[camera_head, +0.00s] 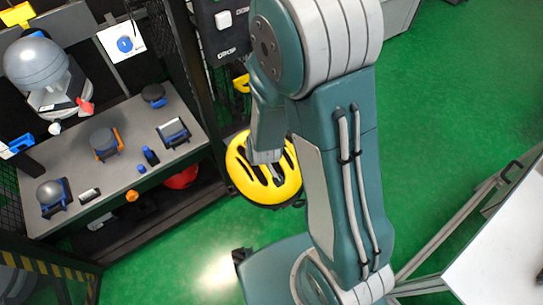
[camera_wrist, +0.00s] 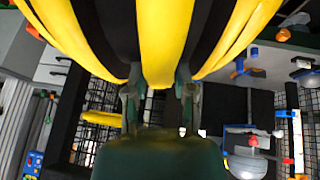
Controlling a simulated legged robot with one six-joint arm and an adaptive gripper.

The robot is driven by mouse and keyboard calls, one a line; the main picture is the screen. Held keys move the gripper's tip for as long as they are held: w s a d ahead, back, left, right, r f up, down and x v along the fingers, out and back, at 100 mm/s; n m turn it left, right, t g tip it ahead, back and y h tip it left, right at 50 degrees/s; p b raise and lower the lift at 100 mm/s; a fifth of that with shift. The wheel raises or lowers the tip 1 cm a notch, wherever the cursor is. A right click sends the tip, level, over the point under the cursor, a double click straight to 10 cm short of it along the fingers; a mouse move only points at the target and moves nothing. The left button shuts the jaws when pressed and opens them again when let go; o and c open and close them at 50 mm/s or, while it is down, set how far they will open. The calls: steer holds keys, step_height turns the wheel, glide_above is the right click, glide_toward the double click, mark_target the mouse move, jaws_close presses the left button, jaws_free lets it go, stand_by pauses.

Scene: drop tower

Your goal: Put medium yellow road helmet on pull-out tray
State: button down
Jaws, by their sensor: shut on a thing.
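The yellow road helmet (camera_head: 287,184) with black vents hangs in the air near the middle of the head view, over the green floor. My gripper (camera_head: 270,168) is shut on it from above. In the wrist view, the helmet's yellow ribs (camera_wrist: 158,45) fill the top middle, and both fingers of my gripper (camera_wrist: 160,92) meet its edge. A grey tray-like surface (camera_head: 80,172) in the black tower frame lies to the left of the helmet, apart from it. I cannot tell whether it is pulled out. The fingertips are partly hidden by the helmet.
Several small devices, including a dark dome (camera_head: 104,142), stand on the grey surface. A silver headform (camera_head: 36,63) hangs above its back left. A red object (camera_head: 181,178) sits beneath it. Black mesh and posts border the tower. A white table (camera_head: 505,250) stands at right.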

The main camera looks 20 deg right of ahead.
steer(key=shift+s, duration=0.3)
steer(key=w+d+f, duration=0.1)
steer(key=w, duration=0.1)
steer(key=w+d+f, duration=0.1)
steer(key=w, duration=0.2)
steer(key=w+d+f, duration=0.1)
steer(key=w+f, duration=0.1)
steer(key=w, duration=0.1)
steer(key=shift+d, duration=0.4)
steer(key=w+f, duration=0.1)
steer(key=f, duration=0.1)
steer(key=w+d+f, duration=0.1)
steer(key=w+f, duration=0.1)
steer(key=w+d+f, duration=0.1)
steer(key=f, duration=0.1)
steer(key=shift+w, duration=0.25)
steer(key=shift+w+f, duration=0.1)
steer(key=shift+f, duration=1.5)
steer(key=shift+c, duration=2.2)
jaws_free()
